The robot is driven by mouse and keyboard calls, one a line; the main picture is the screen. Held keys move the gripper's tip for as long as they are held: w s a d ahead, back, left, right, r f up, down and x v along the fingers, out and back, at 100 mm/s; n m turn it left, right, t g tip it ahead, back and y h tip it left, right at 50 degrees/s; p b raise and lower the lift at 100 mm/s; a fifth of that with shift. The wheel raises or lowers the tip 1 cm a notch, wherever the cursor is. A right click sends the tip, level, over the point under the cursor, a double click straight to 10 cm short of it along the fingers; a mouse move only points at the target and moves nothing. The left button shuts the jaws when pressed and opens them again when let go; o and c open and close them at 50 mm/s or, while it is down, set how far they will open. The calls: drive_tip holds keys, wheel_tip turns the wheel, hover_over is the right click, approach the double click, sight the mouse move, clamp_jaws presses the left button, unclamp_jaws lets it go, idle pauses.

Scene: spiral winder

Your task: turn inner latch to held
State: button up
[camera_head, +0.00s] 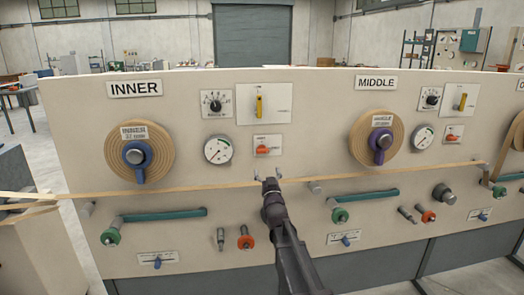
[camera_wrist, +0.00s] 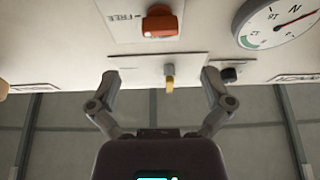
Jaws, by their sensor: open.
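The inner latch (camera_head: 263,149) is a small orange-red handle on a white plate, below the yellow lever on the INNER section. Its handle looks roughly sideways in the head view; the small labels there are too blurred to read. In the wrist view, which is upside down, the latch (camera_wrist: 160,24) shows at the top centre, with the word FREE on its plate to the left. My gripper (camera_head: 268,180) is just below the latch plate in the head view.
A round gauge (camera_head: 218,149) sits left of the latch. A yellow lever (camera_head: 259,106) and a black knob (camera_head: 215,105) are above. The INNER spool (camera_head: 162,165) is further left. A tan strip (camera_head: 212,187) crosses the panel below the latch, with a green handle (camera_head: 165,215) under it.

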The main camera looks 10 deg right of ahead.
sight(262, 149)
drive_tip(key=p+x, duration=0.3)
drive_tip(key=x, duration=0.7)
drive_tip(key=shift+w+r+p, duration=0.15)
drive_tip(key=shift+w+p, duration=0.05)
drive_tip(key=shift+p, duration=0.1)
drive_tip(key=c, duration=1.1)
